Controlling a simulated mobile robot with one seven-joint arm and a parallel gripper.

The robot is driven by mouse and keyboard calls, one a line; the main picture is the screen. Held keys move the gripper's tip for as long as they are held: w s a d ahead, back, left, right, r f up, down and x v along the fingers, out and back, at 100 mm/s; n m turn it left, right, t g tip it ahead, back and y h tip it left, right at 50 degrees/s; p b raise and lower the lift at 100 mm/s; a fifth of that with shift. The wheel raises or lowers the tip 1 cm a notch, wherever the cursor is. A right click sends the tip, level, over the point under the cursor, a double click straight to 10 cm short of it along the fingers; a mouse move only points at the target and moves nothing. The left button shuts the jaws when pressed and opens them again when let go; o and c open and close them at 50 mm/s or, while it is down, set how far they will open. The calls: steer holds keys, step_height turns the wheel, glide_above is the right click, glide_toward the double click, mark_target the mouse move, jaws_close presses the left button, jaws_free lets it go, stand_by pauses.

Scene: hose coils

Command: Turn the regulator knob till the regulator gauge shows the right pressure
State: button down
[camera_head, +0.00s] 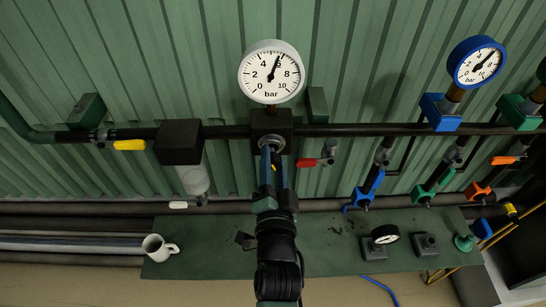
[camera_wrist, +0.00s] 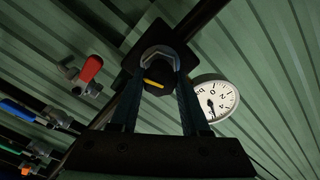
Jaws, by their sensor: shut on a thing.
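The regulator gauge (camera_head: 271,80) has a white face marked in bar and sits on top of the black regulator block (camera_head: 285,122). Its needle points up and slightly right, between 4 and 6, nearer 6. The gauge also shows, turned on its side, in the wrist view (camera_wrist: 214,101). The dark regulator knob with a yellow mark (camera_wrist: 155,84) is between my fingers in the wrist view. My gripper (camera_head: 272,151) is shut on the knob from the front, just below the gauge. In the head view, the fingers hide most of the knob.
A dark pipe (camera_head: 350,130) runs across the green ribbed wall. A red-handled valve (camera_head: 308,162) is close right of my gripper, a yellow-handled one (camera_head: 130,145) left. A blue-rimmed gauge (camera_head: 477,62) is at right. A white mug (camera_head: 157,247) stands on the green bench (camera_head: 210,240) below.

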steer(key=m+p, duration=0.1)
steer(key=m, duration=0.3)
steer(key=shift+m+p, duration=0.3)
steer(key=shift+m, duration=0.1)
steer(key=shift+m+p, duration=0.5)
steer(key=shift+m, duration=1.8)
steer(key=shift+f, duration=0.1)
steer(key=shift+c, duration=1.9)
jaws_free()
steer(key=shift+s, duration=0.1)
steer(key=s+b, duration=0.4)
steer(key=s, duration=0.8)
steer(key=shift+s+b, duration=0.3)
steer(key=shift+s, duration=0.1)
